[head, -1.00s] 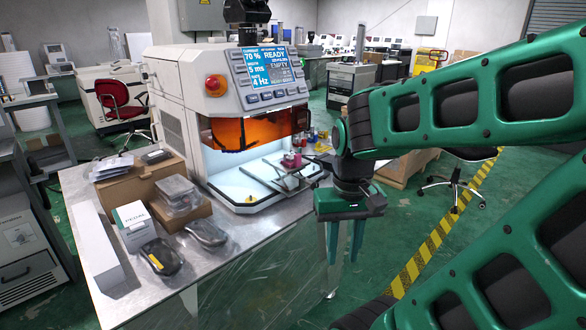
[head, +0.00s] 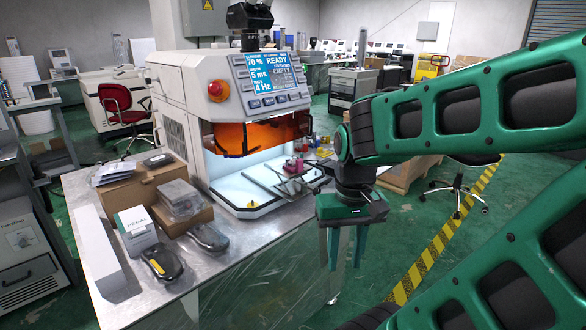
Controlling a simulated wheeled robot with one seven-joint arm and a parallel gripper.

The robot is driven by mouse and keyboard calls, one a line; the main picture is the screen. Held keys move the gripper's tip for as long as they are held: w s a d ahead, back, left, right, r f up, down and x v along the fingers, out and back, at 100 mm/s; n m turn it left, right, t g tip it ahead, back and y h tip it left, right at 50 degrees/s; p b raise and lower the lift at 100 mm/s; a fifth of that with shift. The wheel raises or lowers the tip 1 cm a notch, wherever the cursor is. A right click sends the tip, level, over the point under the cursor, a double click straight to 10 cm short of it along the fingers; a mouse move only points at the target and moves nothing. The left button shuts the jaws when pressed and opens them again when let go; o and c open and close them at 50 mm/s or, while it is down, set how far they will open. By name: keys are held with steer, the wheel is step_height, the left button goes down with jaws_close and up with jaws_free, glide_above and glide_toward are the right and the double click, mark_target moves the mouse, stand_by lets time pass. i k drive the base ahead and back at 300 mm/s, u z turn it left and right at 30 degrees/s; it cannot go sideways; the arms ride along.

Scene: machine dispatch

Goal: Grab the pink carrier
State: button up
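The pink carrier (head: 293,166) is a small pink block inside the lit chamber of the white machine (head: 208,130). It sits on a metal plate fixture (head: 279,184) near the chamber's right side. My gripper (head: 343,256) points down in front of the table's right edge, to the right of and nearer than the carrier. Its two green fingers are apart with nothing between them. My gripper and the carrier are well apart.
The metal table (head: 257,244) holds cardboard boxes (head: 142,188), clear plastic cases (head: 177,198) and two dark handheld devices (head: 161,259) at left. Small coloured items (head: 318,139) stand behind the carrier. The orange shield (head: 256,131) hangs over the chamber opening.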

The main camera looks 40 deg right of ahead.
mark_target(292, 166)
steer(key=z, duration=2.6)
steer(key=k, duration=0.9)
steer(key=u, duration=1)
steer(key=i, duration=1)
